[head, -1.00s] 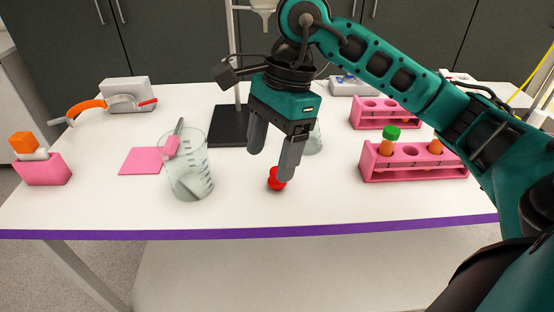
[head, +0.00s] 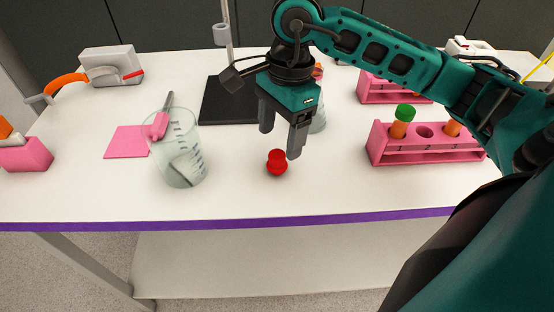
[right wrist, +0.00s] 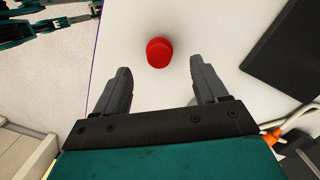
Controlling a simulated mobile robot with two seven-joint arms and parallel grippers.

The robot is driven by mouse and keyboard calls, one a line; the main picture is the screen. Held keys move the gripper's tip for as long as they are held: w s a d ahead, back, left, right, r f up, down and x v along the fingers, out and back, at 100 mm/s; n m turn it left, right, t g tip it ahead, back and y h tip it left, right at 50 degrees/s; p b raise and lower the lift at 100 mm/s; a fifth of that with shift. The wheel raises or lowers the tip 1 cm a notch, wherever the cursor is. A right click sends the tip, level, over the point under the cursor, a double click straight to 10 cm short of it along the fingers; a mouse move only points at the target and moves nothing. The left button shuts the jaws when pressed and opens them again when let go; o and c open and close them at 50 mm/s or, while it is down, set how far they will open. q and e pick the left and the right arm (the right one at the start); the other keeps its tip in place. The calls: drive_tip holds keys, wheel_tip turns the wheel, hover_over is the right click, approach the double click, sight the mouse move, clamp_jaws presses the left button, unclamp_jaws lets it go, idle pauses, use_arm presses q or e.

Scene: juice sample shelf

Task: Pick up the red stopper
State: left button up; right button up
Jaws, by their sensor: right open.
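The red stopper (head: 277,162) stands on the white table near its front edge, right of the glass beaker. It also shows in the right wrist view (right wrist: 159,52), beyond the fingertips and roughly between their lines. My right gripper (head: 282,144) is open and empty, its fingers pointing down above and behind the stopper, apart from it. Its two fingers show spread in the right wrist view (right wrist: 160,72). My left gripper is not visible in the head view.
A beaker (head: 190,150) with a pink-handled tool stands left of the stopper. A pink tube rack (head: 425,157) with orange tubes, one green-capped, stands right. A black stand base (head: 215,105) lies behind. The purple front edge (head: 250,222) is close; table around the stopper is clear.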

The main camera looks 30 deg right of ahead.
sight(277, 154)
drive_tip(key=f, duration=0.4)
drive_tip(key=shift+s+a+f, duration=0.15)
drive_tip(key=shift+a+f, duration=0.05)
drive_tip(key=shift+a, duration=0.15)
drive_tip(key=shift+f, duration=0.5)
drive_tip(key=shift+c, duration=1.3)
drive_tip(key=c, duration=0.9)
drive_tip(key=shift+o, duration=0.2)
drive_tip(key=shift+r, duration=0.15)
